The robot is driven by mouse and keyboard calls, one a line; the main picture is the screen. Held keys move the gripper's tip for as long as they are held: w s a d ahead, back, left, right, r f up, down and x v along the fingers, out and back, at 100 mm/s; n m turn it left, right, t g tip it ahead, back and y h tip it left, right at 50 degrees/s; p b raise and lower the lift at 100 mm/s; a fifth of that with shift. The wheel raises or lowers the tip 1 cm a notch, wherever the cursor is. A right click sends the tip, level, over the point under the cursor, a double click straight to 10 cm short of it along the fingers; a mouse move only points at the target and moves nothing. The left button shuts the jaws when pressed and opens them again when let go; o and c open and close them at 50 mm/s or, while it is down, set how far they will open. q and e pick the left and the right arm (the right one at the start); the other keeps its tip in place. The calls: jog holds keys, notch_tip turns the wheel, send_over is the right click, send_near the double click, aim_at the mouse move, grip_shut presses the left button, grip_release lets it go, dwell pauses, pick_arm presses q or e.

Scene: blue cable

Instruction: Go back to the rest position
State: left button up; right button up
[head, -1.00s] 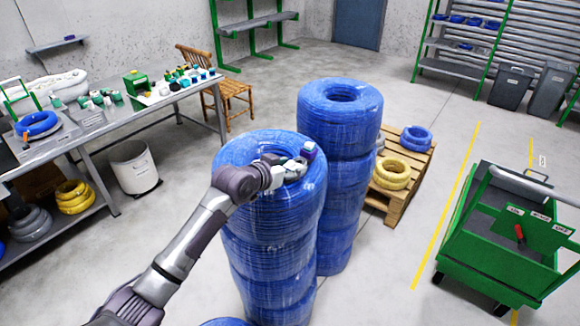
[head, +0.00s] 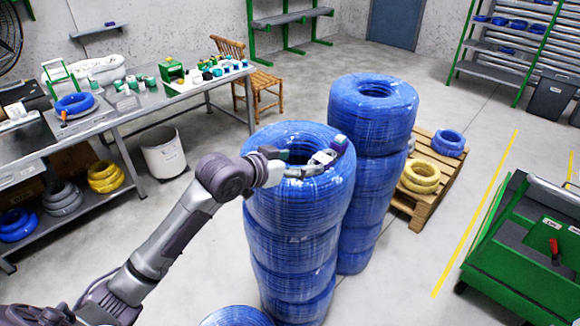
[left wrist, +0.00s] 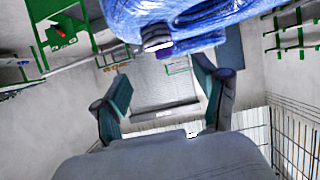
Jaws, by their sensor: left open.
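My left gripper (head: 322,158) is over the top of the front stack of wrapped blue cable coils (head: 293,230). Whether it touches the top coil I cannot tell. In the left wrist view the gripper (left wrist: 162,82) has its two fingers spread wide apart, with nothing between them. Blue coil (left wrist: 215,15) fills the upper middle of that view, beyond the fingertips. My left arm reaches in from the lower left in the head view. My right gripper is not in view.
A second blue stack (head: 372,110) stands behind the front one. A pallet (head: 421,208) with yellow and blue coils is to the right, then a green cart (head: 520,270). A workbench (head: 130,122), white bin (head: 163,153) and chair (head: 258,82) stand left. Floor between is clear.

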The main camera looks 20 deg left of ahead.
pick_arm(q)
jog(key=shift+v, duration=0.9)
